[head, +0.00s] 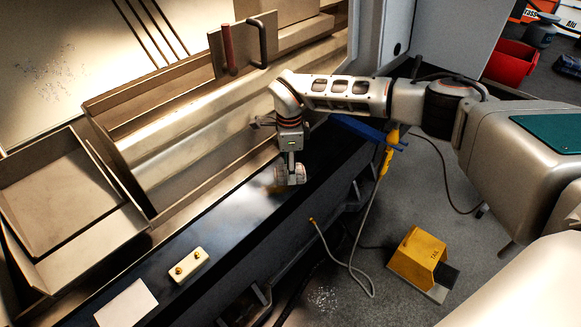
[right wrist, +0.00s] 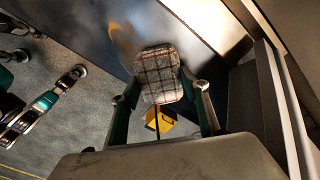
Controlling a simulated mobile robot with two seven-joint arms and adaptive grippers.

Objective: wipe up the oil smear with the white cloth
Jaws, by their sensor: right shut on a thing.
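My right gripper (head: 289,163) points down over the dark ledge (head: 235,213). It is shut on a pale checked cloth pad (right wrist: 160,75), greyish white with dark red lines, which sits between both fingers (right wrist: 163,98) in the right wrist view. The oil smear (right wrist: 122,40) is an orange-brown curved stain on the ledge, just beyond the pad in that view. In the head view it shows faintly beside the gripper and is partly hidden. A flat plain white sheet (head: 126,304), cloth or paper, lies at the ledge's near left end. My left gripper is out of view.
A cream block with two brass knobs (head: 189,265) lies on the ledge near the white sheet. Metal trays (head: 75,195) and a machine guard with a red handle (head: 228,48) border the ledge. A yellow foot pedal (head: 418,259) and cables are on the floor.

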